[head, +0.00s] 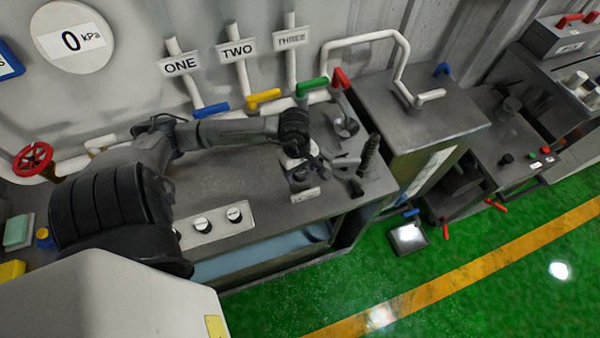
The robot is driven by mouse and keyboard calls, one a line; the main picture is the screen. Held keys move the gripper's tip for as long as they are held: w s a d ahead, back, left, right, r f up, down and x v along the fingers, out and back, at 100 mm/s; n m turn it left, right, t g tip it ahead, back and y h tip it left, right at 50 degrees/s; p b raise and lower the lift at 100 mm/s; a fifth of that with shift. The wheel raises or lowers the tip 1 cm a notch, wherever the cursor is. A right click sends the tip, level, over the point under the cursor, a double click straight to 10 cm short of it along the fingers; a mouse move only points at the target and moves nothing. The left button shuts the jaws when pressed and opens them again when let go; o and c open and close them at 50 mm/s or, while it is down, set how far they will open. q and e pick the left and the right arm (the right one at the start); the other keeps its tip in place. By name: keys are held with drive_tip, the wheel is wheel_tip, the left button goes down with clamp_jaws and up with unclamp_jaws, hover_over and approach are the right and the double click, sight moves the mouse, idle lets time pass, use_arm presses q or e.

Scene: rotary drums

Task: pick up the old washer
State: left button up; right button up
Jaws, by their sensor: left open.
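My left arm reaches in from the left over the grey workbench (255,179). My left gripper (317,166) points down, open, above the right part of the bench, over a small grey block with a pale label (304,194). I cannot make out the old washer; it is too small to tell or hidden by the gripper. Small metal parts (347,163) lie just right of the gripper, and a dark ribbed rod (369,153) stands beside them. My right gripper is not in view.
Pipes with blue (211,110), yellow (264,97), green (311,86) and red (341,78) handles line the bench's back. A tall grey cabinet (425,110) stands to the right. The bench middle is clear.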

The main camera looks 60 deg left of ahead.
use_arm(q)
drive_tip(key=shift+c, duration=0.3)
drive_tip(key=c, duration=0.9)
drive_tip(key=shift+r, duration=0.1)
drive_tip(key=shift+c, duration=0.3)
